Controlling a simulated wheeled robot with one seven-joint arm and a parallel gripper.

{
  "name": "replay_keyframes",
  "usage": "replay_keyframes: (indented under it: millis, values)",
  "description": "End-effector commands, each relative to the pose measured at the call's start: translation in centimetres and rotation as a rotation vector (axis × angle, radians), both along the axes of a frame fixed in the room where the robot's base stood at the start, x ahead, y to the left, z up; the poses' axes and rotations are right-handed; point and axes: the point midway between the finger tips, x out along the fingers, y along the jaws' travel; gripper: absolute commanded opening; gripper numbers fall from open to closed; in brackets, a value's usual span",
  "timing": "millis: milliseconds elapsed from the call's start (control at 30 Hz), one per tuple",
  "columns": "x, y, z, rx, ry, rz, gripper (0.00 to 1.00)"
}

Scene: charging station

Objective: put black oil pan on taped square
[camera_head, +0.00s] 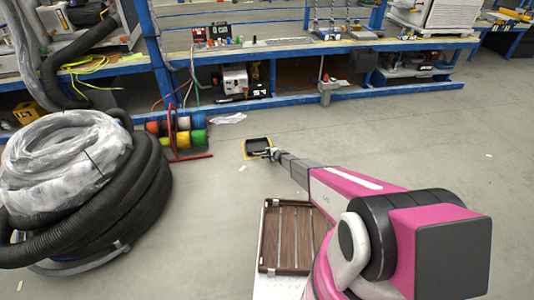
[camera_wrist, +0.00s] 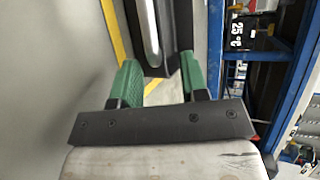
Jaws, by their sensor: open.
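The black oil pan (camera_head: 257,144) appears at the yellow taped square (camera_head: 243,149) on the floor, in the middle of the head view. Tape shows along its left and near sides; the far side is hard to make out. My gripper (camera_head: 272,154) is at the pan's near right edge. In the wrist view the green fingers of my gripper (camera_wrist: 160,64) are spread apart, with the dark rim of the pan (camera_wrist: 178,30) just ahead of and between their tips. A yellow tape line (camera_wrist: 115,35) runs left of the pan. I cannot tell whether the fingers touch the rim.
A red reel stand with coloured spools (camera_head: 182,135) stands left of the square. Coiled black hose (camera_head: 145,195) fills the left. A blue workbench (camera_head: 300,102) runs along the back. A brown slatted panel (camera_head: 290,237) is near my arm. Floor to the right is clear.

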Motion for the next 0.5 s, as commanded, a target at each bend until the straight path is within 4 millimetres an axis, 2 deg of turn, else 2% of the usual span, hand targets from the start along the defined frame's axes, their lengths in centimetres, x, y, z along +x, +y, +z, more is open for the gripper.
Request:
replay_keyframes:
  millis: [300,500]
  values:
    - [-4.7,-4.0,2.5,-0.001,0.001,-0.001,0.41]
    - [-6.5,-5.8,3.6,-0.001,-0.001,-0.001,0.41]
